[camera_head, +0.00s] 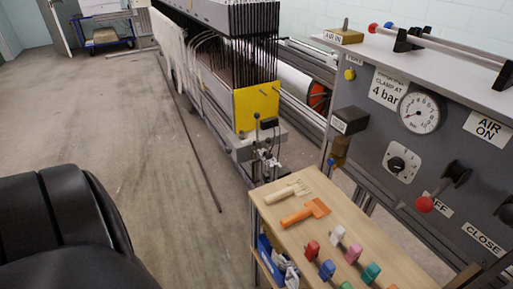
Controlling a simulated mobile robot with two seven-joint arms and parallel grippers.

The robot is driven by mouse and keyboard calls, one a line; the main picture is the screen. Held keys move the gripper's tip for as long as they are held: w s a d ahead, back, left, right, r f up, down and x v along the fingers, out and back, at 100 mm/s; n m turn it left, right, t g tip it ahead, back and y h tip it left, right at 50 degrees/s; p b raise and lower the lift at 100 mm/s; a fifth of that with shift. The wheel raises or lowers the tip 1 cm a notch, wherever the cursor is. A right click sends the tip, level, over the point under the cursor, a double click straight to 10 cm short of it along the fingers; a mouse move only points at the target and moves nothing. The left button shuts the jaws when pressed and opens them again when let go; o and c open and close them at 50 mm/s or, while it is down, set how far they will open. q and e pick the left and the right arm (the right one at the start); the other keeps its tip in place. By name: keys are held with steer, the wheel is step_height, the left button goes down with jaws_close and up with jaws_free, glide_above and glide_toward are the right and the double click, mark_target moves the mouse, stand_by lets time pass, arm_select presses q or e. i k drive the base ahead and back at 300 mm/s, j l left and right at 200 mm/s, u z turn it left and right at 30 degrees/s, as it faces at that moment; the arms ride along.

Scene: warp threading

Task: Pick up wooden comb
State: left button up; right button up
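The wooden comb (288,192) is pale, with a handle at the left and several tines at the upper right. It lies flat near the back left corner of the small wooden-topped cart (345,215), apart from the orange tool in front of it. Nothing is touching it from above. Neither of my grippers shows in the head view.
An orange scraper-like tool (305,213) lies beside the comb. Several coloured pegs (327,269) stand farther forward on the cart. A grey control panel (400,150) rises at the right. The warping machine (240,110) stands behind. Open floor (140,150) lies left.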

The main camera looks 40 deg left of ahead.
mark_target(293, 187)
steer(key=u, duration=1.15)
